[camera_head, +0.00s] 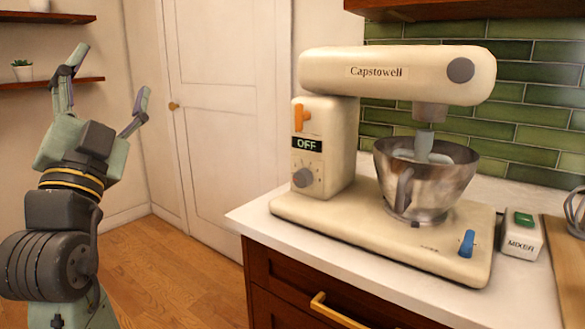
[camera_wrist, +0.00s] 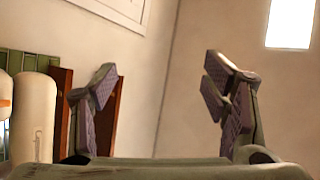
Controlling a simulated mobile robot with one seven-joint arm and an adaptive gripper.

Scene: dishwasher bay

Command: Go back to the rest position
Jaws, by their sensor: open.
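My gripper (camera_head: 108,84) is raised at the left of the head view, with its fingers pointing up and spread wide apart. It is open and empty, in free air in front of the pale wall and left of the white door (camera_head: 225,110). In the wrist view my gripper (camera_wrist: 160,80) also shows open, with nothing between its two fingers and plain wall behind them.
A cream stand mixer (camera_head: 400,230) with a metal bowl (camera_head: 450,185) stands on the white counter (camera_head: 260,225), its display reading OFF. A green-topped switch box (camera_head: 522,240) sits right of it. Shelves (camera_head: 50,83) hang at the far left. Wooden floor (camera_head: 165,270) is clear.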

